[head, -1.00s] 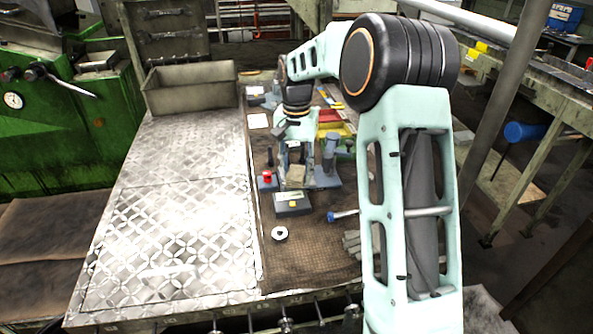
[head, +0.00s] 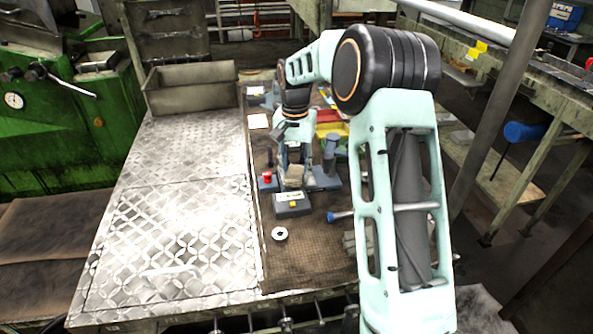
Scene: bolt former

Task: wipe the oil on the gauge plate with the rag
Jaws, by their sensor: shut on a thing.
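My gripper (head: 294,163) points down over the brown mat in the middle of the bench. It is shut on a tan, folded rag (head: 294,175), which shows at its fingertips. The rag is right behind a grey block-like piece with a light top and a yellow spot (head: 292,204), low over the mat or touching what is under it; I cannot tell which. I cannot make out the gauge plate for certain; it may be this grey piece or be hidden by the gripper and rag. No oil can be made out.
A blue-grey stand with a post (head: 328,172) is close right of the gripper. A red-topped piece (head: 267,178) is close left. A white ring (head: 279,233) and a blue-ended tool (head: 338,217) lie in front. The patterned metal bench top (head: 170,230) is clear.

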